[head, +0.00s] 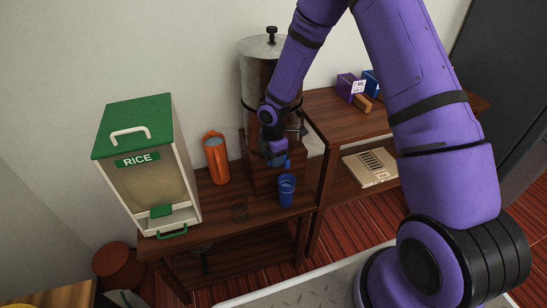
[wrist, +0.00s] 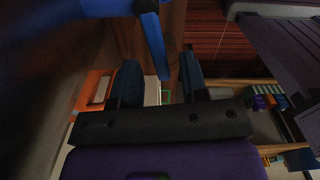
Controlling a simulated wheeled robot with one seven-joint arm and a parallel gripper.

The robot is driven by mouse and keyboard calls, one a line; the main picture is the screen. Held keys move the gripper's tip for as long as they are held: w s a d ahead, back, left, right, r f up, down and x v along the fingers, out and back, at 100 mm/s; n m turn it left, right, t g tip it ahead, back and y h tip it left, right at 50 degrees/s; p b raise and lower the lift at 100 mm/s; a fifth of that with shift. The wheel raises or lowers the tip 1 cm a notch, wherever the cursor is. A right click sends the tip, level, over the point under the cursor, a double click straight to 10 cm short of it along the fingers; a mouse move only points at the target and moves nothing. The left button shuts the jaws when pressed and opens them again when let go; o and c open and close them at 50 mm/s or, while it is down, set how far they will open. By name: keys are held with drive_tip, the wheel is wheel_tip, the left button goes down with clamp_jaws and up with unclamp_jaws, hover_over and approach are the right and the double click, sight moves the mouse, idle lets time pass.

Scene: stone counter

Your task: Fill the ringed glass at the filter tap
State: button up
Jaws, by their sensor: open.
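A blue glass (head: 287,190) stands upright on the wooden stand below the metal water filter (head: 256,75); faint bands show on it. I cannot tell its water level. My gripper (head: 276,156) is in front of the filter, above and slightly left of the blue glass. In the wrist view my gripper (wrist: 158,85) is open, with a blue lever-like piece (wrist: 153,45) reaching toward the gap between its fingers. Contact cannot be told. My arm hides part of the filter, and the tap's spout is not clear.
A rice dispenser (head: 145,165) with a green lid stands at the left. An orange bottle (head: 216,158) is between it and the filter. A wooden shelf (head: 325,115) at the right holds small boxes (head: 348,86) and a flat package (head: 370,168).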

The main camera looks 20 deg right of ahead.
wheel_tip(320, 180, up, 10)
drive_tip(key=shift+r, duration=0.25)
idle(0.3)
drive_tip(key=s+d+r+m+t+h, duration=0.1)
drive_tip(key=s+d+r+m, duration=0.2)
drive_tip(key=r, duration=0.5)
drive_tip(key=s+d+r+m+t, duration=0.1)
drive_tip(key=s+r+m, duration=0.35)
drive_tip(key=r, duration=0.25)
drive_tip(key=s+d+r+m+h, duration=0.1)
drive_tip(key=s+d+r+m, duration=0.15)
drive_tip(key=s+r, duration=0.4)
drive_tip(key=s+r+m+t+y, duration=0.1)
drive_tip(key=s+r+m, duration=0.4)
drive_tip(key=s, duration=0.4)
drive_tip(key=s+d+r+m+t+y, duration=0.1)
drive_tip(key=s+r+m, duration=0.3)
drive_tip(key=s, duration=0.4)
drive_tip(key=shift+s+d+r+m+t, duration=0.2)
drive_tip(key=shift+s+r+m+t, duration=0.2)
drive_tip(key=shift+r+t, duration=0.25)
drive_tip(key=shift+w, duration=0.15)
